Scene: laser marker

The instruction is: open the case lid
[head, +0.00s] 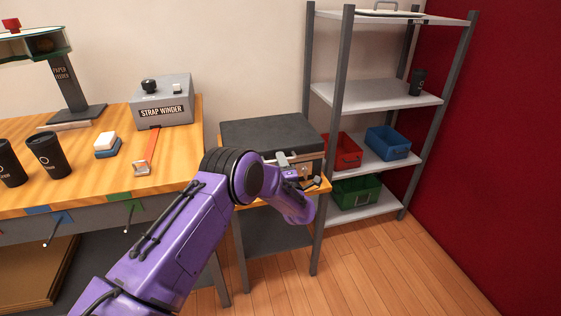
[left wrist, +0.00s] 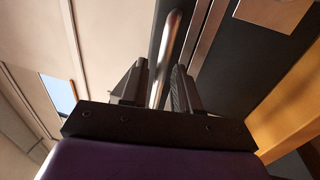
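The case (head: 265,130) is a dark grey box with its lid down, standing on a small wooden-topped stand in the head view. Metal fittings show on its front side, partly hidden by my left arm. My left gripper (head: 304,180) is at the case's front right. In the left wrist view, my left gripper (left wrist: 158,88) has its two black fingers apart, on either side of a rounded metal bar (left wrist: 170,45) that looks like the case's handle. Thin gaps seem to show between the bar and the fingers. My right gripper is in neither view.
A shelf rack (head: 385,95) with a red bin (head: 345,152), a blue bin (head: 388,142) and a green bin (head: 357,191) stands right of the case. Open floor (head: 400,270) lies at front right.

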